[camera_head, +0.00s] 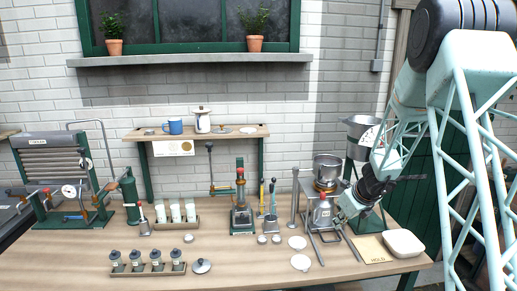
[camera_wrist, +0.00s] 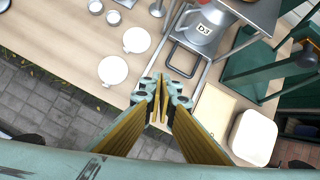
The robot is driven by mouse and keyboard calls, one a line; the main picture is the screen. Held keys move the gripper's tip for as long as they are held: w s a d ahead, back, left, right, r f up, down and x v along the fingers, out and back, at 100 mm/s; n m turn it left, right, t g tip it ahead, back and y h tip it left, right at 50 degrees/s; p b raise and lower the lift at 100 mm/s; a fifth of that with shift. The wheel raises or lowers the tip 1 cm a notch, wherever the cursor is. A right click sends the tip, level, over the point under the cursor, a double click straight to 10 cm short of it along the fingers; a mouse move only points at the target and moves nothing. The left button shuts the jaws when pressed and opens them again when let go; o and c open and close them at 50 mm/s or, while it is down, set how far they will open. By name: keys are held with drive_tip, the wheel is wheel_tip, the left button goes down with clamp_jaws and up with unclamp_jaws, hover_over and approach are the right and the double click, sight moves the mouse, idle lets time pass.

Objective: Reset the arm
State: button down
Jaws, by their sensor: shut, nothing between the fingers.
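My gripper (camera_head: 346,207) hangs at the right end of the wooden bench, in front of the metal stand with the pot. It also shows in the wrist view (camera_wrist: 162,88), where its yellow-lined fingers meet at the tips, shut with nothing between them. In the wrist view the tips show above the bench's front edge, near a dark metal frame. Whether they touch anything below cannot be told. A labelled grey metal can (camera_wrist: 204,26) stands just beyond the tips.
White discs (camera_head: 300,262) lie left of my gripper. A pale board (camera_head: 371,249) and a white dish (camera_head: 404,243) lie to its right. A steel pot (camera_head: 327,168) and a hopper with a dial (camera_head: 362,130) stand behind. The bench's front middle (camera_head: 240,274) is fairly clear.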

drive_tip(key=s+a+r+n+y+b, duration=0.1)
drive_tip(key=s+a+r+n, duration=0.6)
drive_tip(key=r, duration=0.3)
drive_tip(key=s+a+r+n+y+b, duration=0.1)
drive_tip(key=s+a+r+n+b, duration=0.1)
drive_tip(key=s+a+r+n, duration=0.55)
drive_tip(key=s+a+r+n+g+b, duration=0.1)
drive_tip(key=s+r+n, duration=0.3)
drive_tip(key=s, duration=0.5)
drive_tip(key=s+a+r+n+b, duration=0.1)
drive_tip(key=s+a+r, duration=0.1)
drive_tip(key=s+r, duration=0.5)
drive_tip(key=s+d+f+n+h+b, duration=0.1)
drive_tip(key=s+d+n, duration=0.2)
drive_tip(key=s, duration=1.2)
drive_tip(key=s+d+f+n+h+b, duration=0.1)
drive_tip(key=s+d+f+n+h, duration=0.1)
drive_tip(key=s+n, duration=0.6)
drive_tip(key=s+d, duration=0.1)
drive_tip(key=s, duration=0.6)
drive_tip(key=shift+s+f+g+h+b, duration=0.25)
drive_tip(key=shift+s+g+h+b, duration=0.05)
drive_tip(key=shift+s+g+b, duration=0.1)
